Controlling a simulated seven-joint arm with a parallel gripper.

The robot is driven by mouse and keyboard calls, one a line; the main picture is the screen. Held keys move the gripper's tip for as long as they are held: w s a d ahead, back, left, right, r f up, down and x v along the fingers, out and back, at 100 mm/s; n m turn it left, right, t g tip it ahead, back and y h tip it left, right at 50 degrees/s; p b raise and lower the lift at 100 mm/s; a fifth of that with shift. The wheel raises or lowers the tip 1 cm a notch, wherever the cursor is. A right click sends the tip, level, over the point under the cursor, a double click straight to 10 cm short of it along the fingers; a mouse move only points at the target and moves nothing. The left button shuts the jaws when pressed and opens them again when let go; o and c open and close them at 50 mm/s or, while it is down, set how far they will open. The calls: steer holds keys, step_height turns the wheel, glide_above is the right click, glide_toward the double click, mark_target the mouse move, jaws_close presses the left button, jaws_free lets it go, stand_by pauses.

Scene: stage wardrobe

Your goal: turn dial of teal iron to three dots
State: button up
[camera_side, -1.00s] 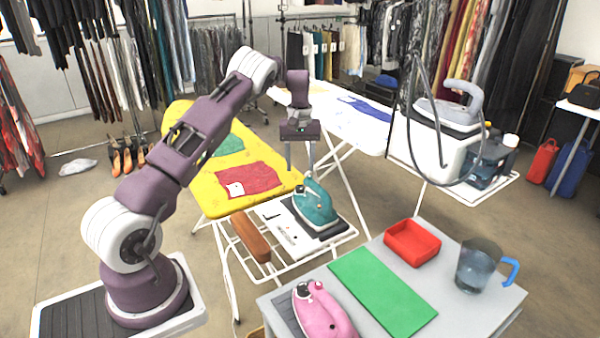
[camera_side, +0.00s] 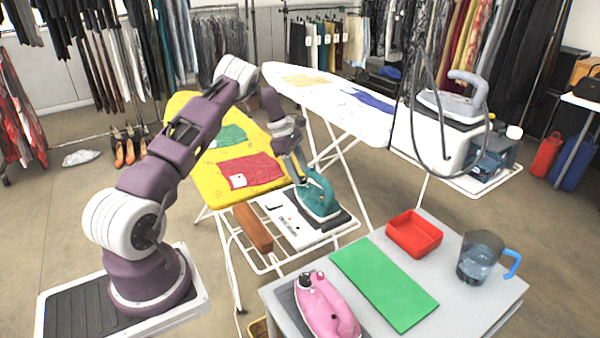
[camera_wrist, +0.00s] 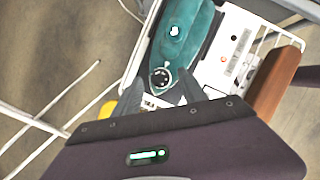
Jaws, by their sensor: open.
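The teal iron (camera_side: 320,198) stands on the dark rest at the end of the yellow ironing board. In the wrist view its teal body (camera_wrist: 190,22) fills the upper middle, with a small round black dial (camera_wrist: 160,77) bearing pale marks. I cannot read which mark the dial is set to. My gripper (camera_wrist: 158,90) is open, its two fingers on either side of the dial's near end; whether they touch it I cannot tell. In the side view my gripper (camera_side: 298,182) is tilted, its tips close to the iron's left end.
A white panel (camera_side: 290,222) and a brown wooden block (camera_side: 252,228) lie beside the iron on the wire rack. The grey table in front holds a pink iron (camera_side: 325,305), green mat (camera_side: 385,285), red tray (camera_side: 414,234) and jug (camera_side: 481,258). A grey iron (camera_side: 452,105) stands behind right.

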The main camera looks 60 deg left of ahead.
steer(key=shift+d+f, duration=0.1)
steer(key=shift+f, duration=0.2)
jaws_close()
steer(key=shift+w+m, duration=0.1)
steer(key=shift+m, duration=0.2)
steer(key=m+g, duration=0.1)
steer(key=m, duration=0.1)
steer(key=shift+w+m, duration=0.1)
steer(key=shift+m, duration=0.3)
steer(key=shift+m+g+h, duration=0.3)
steer(key=shift+m+g, duration=0.3)
steer(key=shift+m, duration=0.8)
